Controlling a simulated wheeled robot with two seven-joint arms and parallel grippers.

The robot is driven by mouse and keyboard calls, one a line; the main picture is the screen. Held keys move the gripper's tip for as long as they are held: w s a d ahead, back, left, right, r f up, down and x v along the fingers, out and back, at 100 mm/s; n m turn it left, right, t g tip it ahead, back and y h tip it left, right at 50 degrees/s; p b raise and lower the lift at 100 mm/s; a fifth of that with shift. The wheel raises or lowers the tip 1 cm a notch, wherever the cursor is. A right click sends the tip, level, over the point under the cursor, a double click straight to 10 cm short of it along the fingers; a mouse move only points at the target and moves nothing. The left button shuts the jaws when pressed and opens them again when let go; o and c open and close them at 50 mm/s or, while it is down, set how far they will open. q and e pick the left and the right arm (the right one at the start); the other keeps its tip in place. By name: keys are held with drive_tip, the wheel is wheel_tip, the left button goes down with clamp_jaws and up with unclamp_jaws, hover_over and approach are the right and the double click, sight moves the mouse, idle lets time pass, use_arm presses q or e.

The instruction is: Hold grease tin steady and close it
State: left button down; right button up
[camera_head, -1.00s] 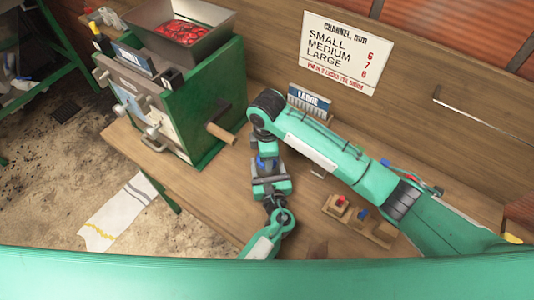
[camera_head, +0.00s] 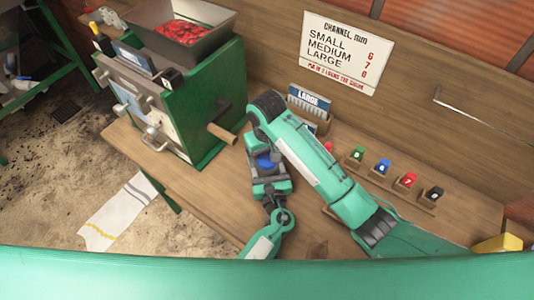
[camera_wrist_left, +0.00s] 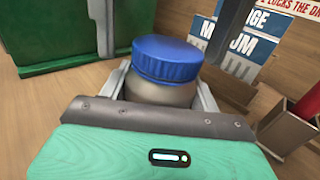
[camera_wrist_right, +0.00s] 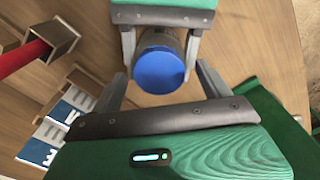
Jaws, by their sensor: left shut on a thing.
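The grease tin (camera_wrist_left: 160,92) is a short grey-brown can with a ribbed blue lid (camera_wrist_left: 167,58) sitting on top of it. My left gripper (camera_wrist_left: 162,88) is shut on the tin's body, one finger on each side, holding it upright over the bench. The blue lid also shows in the head view (camera_head: 265,162). In the right wrist view, my right gripper (camera_wrist_right: 160,76) is open, its fingers spread on either side of the lid (camera_wrist_right: 160,72) with gaps. The lid faces that camera. The right fingers are mostly hidden in the head view.
The green pulper (camera_head: 205,105) with red fruit in its hopper stands left on the wooden bench (camera_head: 165,180). A sign holder (camera_head: 310,100) is at the back. Several coloured, numbered blocks (camera_head: 383,167) stand in a row on the right. A yellow object (camera_head: 497,243) lies far right.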

wheel_tip(320, 180, up, 12)
idle(1.0)
use_arm(q)
drive_tip(key=shift+c, duration=1.3)
unclamp_jaws()
drive_tip(key=shift+s+d+f, duration=0.1)
drive_tip(key=shift+s+f, duration=0.05)
drive_tip(key=shift+s, duration=0.4)
drive_tip(key=s+b, duration=0.1)
drive_tip(key=s, duration=0.2)
drive_tip(key=s+d+b, duration=0.1)
drive_tip(key=s+b, duration=0.1)
drive_tip(key=s, duration=0.2)
drive_tip(key=s+d+b, duration=0.1)
drive_tip(key=s, duration=0.3)
drive_tip(key=shift+d, duration=0.1)
use_arm(e)
wheel_tip(320, 180, down, 4)
drive_tip(key=shift+f, duration=0.15)
use_arm(q)
drive_tip(key=shift+s+d, duration=0.1)
drive_tip(key=shift+s, duration=0.65)
use_arm(e)
drive_tip(key=shift+f, duration=0.1)
